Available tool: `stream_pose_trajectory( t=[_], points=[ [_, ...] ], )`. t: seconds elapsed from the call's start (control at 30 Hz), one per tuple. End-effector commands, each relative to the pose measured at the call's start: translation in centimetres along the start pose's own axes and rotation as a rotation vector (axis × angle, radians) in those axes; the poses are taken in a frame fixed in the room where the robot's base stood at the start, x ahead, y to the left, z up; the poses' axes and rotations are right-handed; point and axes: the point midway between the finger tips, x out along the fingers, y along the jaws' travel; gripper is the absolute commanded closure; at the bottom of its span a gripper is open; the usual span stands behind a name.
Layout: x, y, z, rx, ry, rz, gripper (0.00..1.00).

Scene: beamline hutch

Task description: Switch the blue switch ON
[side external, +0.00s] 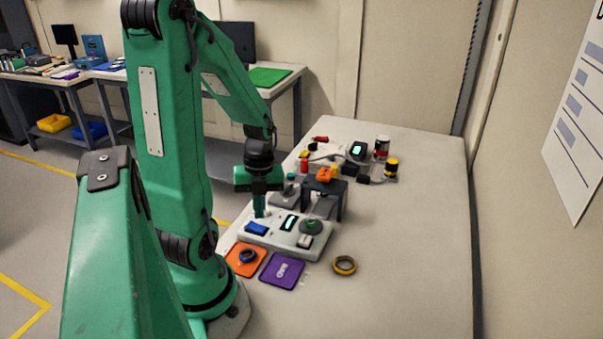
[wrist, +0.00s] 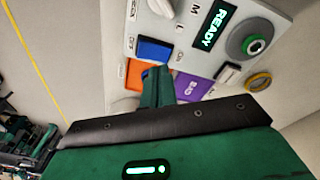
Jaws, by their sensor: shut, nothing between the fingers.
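The blue switch (side external: 256,229) is a rocker at the left end of a light grey control panel (side external: 283,243). In the wrist view the blue switch (wrist: 153,49) has small markings at either side that seem to read OFF and ON. I cannot tell which way the rocker is tipped. My gripper (side external: 261,212) points down just above the panel, close to the switch. Its fingers are together and empty.
The panel also carries a lit READY display (wrist: 208,25), a round knob (wrist: 251,42) and a pale rocker (wrist: 229,73). Orange (side external: 245,259) and purple (side external: 282,270) mats and a yellow-black ring (side external: 344,265) lie in front. A dark stand (side external: 325,193) is behind. The table's right is clear.

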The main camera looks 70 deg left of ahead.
Motion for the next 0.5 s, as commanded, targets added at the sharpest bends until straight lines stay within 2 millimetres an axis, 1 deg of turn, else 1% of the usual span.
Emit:
stream_pose_trajectory(
  t=[0.5],
  points=[
    [-3.0, 0.2, -0.3, 0.000, -0.003, -0.002, 1.00]
  ],
)
